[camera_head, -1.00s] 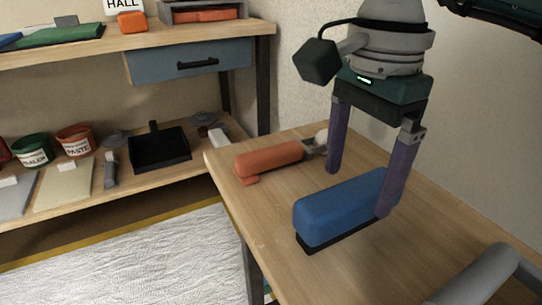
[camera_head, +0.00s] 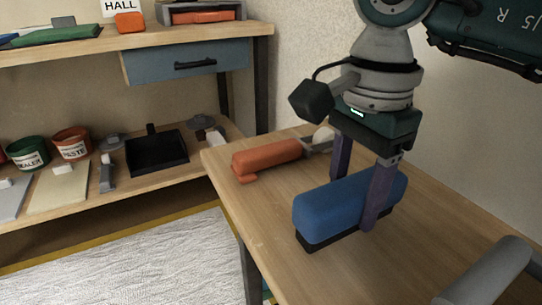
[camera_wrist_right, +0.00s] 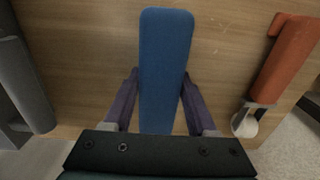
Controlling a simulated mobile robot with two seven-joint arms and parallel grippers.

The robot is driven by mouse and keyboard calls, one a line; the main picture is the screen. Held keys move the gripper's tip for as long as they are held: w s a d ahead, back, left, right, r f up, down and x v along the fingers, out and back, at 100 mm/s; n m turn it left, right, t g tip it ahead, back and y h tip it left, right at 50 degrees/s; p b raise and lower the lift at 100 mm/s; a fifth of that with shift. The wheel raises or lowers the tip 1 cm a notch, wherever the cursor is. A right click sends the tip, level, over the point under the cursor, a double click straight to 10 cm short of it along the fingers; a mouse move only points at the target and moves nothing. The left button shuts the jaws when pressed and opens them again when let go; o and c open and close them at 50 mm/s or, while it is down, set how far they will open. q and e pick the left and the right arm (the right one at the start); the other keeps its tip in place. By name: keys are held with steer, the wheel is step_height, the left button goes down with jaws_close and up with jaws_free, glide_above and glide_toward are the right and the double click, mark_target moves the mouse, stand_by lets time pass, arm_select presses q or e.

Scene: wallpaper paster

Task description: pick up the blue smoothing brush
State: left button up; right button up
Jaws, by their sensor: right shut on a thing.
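The blue smoothing brush (camera_head: 342,207) has a long rounded blue top over a dark base, and it stands on the wooden table (camera_head: 270,229). My right gripper (camera_head: 355,208) comes down over it from above, with one purple finger on each side. The fingers are shut on the brush across its width. In the right wrist view the brush (camera_wrist_right: 164,65) runs between the two fingers of the gripper (camera_wrist_right: 160,100). The far finger is partly hidden behind the brush in the head view. My left gripper is not in view.
An orange-handled tool (camera_head: 266,154) lies on the table behind the brush. A grey cylindrical object (camera_head: 489,272) is at the lower right. Shelves on the left hold a black tray (camera_head: 156,152), a green pot (camera_head: 28,153) and a red-brown paste pot (camera_head: 72,143). The table's front left is clear.

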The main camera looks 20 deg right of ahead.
mark_target(356, 184)
jaws_close()
step_height(356, 184, up, 20)
steer(key=p, duration=0.7)
